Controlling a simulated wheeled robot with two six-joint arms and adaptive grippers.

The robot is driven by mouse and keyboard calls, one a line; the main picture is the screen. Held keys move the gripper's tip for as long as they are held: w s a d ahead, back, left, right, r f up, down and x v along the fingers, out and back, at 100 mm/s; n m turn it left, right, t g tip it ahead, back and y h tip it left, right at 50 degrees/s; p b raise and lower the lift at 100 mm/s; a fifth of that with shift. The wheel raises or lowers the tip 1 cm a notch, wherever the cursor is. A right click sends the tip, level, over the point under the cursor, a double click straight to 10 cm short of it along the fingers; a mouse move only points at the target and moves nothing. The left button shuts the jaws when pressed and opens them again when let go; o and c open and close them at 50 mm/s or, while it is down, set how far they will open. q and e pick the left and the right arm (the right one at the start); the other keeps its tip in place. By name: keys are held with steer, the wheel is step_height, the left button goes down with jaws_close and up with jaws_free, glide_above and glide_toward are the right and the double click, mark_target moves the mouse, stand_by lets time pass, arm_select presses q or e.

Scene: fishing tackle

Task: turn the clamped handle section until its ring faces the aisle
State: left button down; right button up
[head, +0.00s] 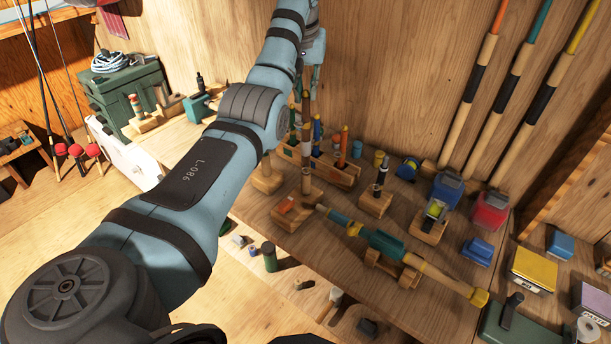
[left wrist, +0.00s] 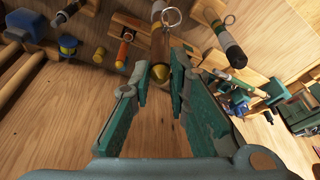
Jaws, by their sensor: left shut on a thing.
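The handle section (head: 306,152) is a slim upright brown rod with a pale band, standing at a low wooden block (head: 298,207) on the bench. In the left wrist view its end shows as a brown and cork piece (left wrist: 158,45) with a brass round tip. A thin metal ring (left wrist: 171,19) sits beside it, pointing to the upper part of that picture. My left gripper (left wrist: 164,72) is shut on the handle section, one green finger on each side. In the head view the ring is too small to tell. My right gripper is out of view.
Close by stand a second upright handle (head: 381,172) in a block and a wooden rack (head: 335,170) of tools. A teal-gripped rod (head: 382,243) lies on a cradle to the right. A wooden wall rises behind the bench.

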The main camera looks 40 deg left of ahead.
arm_select(q)
steer(key=m+h+p, duration=0.1)
steer(key=m+p, duration=0.1)
steer(key=m, duration=0.2)
steer(key=shift+r+p, duration=0.1)
steer(key=shift+p, duration=0.2)
steer(key=shift+a+f+m+h, duration=0.15)
steer(key=shift+m+h, duration=0.35)
steer(key=shift+m, duration=1.5)
steer(key=c, duration=1.8)
jaws_free()
steer(key=o, duration=0.8)
steer(key=shift+w+d, duration=0.2)
steer(key=shift+w, duration=0.05)
steer(key=shift+s+a, duration=0.1)
steer(key=shift+r, duration=0.35)
steer(key=v, duration=0.3)
steer(key=w+v, duration=0.1)
steer(key=v, duration=0.3)
steer(key=shift+w+d+r, duration=0.2)
steer(key=shift+d+r, duration=0.05)
